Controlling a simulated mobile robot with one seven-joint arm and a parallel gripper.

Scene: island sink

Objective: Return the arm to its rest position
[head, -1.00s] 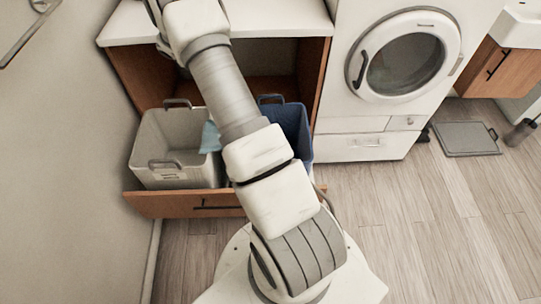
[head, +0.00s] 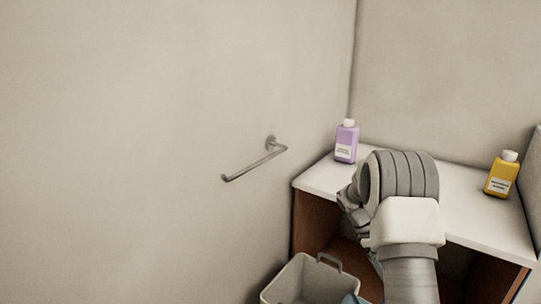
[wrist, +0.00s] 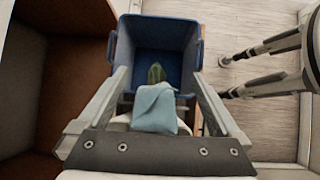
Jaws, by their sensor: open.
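My arm reaches over the counter at the right of the head view; my gripper's fingers cannot be made out there. In the wrist view my gripper (wrist: 158,82) has its fingers wide apart, with nothing held between them. Below it is a blue bin (wrist: 160,30). A light blue cloth (wrist: 155,108) and a dark green cloth (wrist: 156,73) lie at the bin's near side, apart from the fingers. The grey bin (head: 300,272) shows at the bottom of the head view. A bit of light blue cloth (head: 353,299) shows at its right.
A white counter (head: 318,180) stands in the corner with a purple bottle (head: 346,142) and a yellow bottle (head: 501,174) on it. A metal towel bar (head: 255,163) sticks out from the left wall. Wooden floor (wrist: 240,100) shows right of the blue bin.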

